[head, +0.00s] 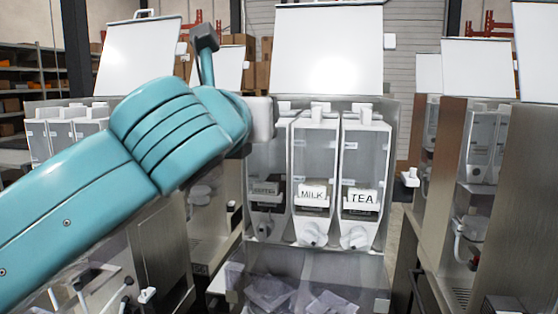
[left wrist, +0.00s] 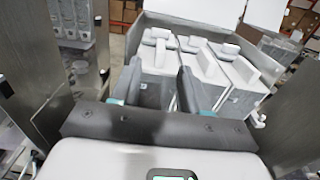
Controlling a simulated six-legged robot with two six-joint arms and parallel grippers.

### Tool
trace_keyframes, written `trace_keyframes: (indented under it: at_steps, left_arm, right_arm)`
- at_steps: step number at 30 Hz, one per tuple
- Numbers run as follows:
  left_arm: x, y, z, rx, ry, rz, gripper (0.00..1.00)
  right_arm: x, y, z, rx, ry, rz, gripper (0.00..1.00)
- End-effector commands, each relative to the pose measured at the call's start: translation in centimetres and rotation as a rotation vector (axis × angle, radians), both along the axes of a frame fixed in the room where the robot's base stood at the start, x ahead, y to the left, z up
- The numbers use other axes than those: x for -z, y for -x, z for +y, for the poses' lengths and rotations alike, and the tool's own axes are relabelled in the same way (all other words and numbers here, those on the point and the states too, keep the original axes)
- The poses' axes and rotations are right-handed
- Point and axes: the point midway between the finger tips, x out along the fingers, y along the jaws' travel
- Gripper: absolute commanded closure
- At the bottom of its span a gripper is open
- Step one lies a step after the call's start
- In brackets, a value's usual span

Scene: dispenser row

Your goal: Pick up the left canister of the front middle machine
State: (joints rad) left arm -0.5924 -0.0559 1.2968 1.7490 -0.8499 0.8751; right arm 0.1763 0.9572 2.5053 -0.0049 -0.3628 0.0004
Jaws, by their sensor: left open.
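The front middle machine holds three clear canisters side by side. The left canister (head: 270,170) has a dark, hard-to-read label; the middle one (head: 315,180) reads MILK and the right one (head: 362,185) reads TEA. My left arm comes in from the left in the head view and hides part of the left canister's upper left side. In the left wrist view my left gripper (left wrist: 160,70) is open, its two dark fingers apart. The left canister's white top (left wrist: 155,58) lies ahead between the fingers; I cannot tell whether they touch it. My right gripper is out of view.
The machine's raised white lid (head: 328,50) stands behind the canisters. Below is a clear bin (head: 300,285) with packets. Another machine (head: 485,170) stands at the right, with a narrow gap between. Shelves (head: 30,75) and cardboard boxes are farther back.

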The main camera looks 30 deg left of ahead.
Motion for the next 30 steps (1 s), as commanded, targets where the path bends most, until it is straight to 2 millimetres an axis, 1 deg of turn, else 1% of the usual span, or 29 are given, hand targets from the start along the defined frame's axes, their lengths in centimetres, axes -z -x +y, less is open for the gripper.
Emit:
trace_keyframes:
  at_steps: [1,4,7,11,19,22,29,30]
  left_arm:
    - [-0.3,-1.3,0.3,-0.004,-0.002,0.005,0.55]
    - [-0.2,-3.2,0.8,-0.002,-0.002,0.004,0.55]
    - [-0.1,-4.4,1.0,0.000,-0.001,0.002,0.55]
    - [-0.1,-5.3,1.2,0.002,-0.002,0.000,0.55]
    - [-0.2,-9.5,2.2,0.001,-0.001,0.003,0.55]
    - [-0.1,-10.3,2.5,0.001,-0.001,0.002,0.55]
    - [0.0,-10.4,2.5,0.002,-0.002,0.000,0.55]
    - [0.0,-10.4,2.5,0.002,-0.002,0.000,0.65]
  right_arm:
    - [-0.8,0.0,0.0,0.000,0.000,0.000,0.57]
    - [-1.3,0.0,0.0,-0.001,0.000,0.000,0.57]
    - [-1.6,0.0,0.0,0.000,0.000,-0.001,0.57]
    - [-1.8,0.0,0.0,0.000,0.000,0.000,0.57]
    - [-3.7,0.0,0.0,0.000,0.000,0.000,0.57]
    - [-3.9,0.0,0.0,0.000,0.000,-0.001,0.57]
    - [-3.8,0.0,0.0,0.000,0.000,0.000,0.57]
    - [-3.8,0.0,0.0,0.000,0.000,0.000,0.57]
